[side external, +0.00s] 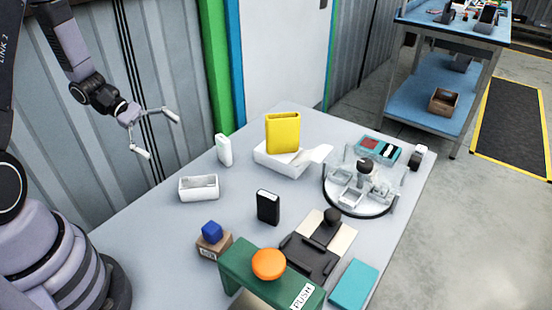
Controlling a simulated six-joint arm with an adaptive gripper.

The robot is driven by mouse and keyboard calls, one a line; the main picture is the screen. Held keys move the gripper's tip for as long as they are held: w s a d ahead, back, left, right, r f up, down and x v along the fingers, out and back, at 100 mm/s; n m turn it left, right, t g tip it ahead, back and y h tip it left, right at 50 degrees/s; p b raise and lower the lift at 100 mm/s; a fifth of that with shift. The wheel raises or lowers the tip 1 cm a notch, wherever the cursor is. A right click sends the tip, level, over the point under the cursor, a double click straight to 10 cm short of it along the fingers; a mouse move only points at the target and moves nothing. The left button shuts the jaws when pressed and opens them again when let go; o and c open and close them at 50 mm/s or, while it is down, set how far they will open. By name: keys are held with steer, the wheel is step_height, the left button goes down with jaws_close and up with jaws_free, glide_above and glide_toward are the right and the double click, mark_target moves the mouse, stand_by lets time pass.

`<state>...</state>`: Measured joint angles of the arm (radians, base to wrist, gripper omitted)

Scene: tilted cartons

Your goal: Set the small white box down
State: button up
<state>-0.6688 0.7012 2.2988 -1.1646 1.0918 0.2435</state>
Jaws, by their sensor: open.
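A small white box (224,150) stands upright on the grey table (150,228), close to its back edge. A second white item, an open-topped white container (199,188), sits on the table to the front left of it. My gripper (160,133) is open and empty, in the air to the left of the small white box and clear of it. Nothing is between its fingers.
A yellow carton (283,134) stands tilted in a white tray (268,160). A black box (268,207), a blue cube (212,231) on a brown carton, a green stand (245,268) with an orange button, and a round clear fixture (343,203) occupy the table. Bare table lies at the left.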

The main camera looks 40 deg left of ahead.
steer(key=s+d+r+m+y, duration=0.2)
steer(key=s+r+m+y, duration=0.3)
steer(key=s+r+m, duration=0.3)
steer(key=s+d+r+m+t+y, duration=0.1)
steer(key=s+d+r+m+y, duration=0.1)
steer(key=s+r+m+y, duration=0.4)
step_height(320, 180, up, 7)
steer(key=s+m, duration=0.1)
steer(key=m, duration=0.2)
steer(key=shift+s+d+t, duration=0.15)
steer(key=shift+s+t, duration=0.15)
steer(key=shift+s, duration=0.1)
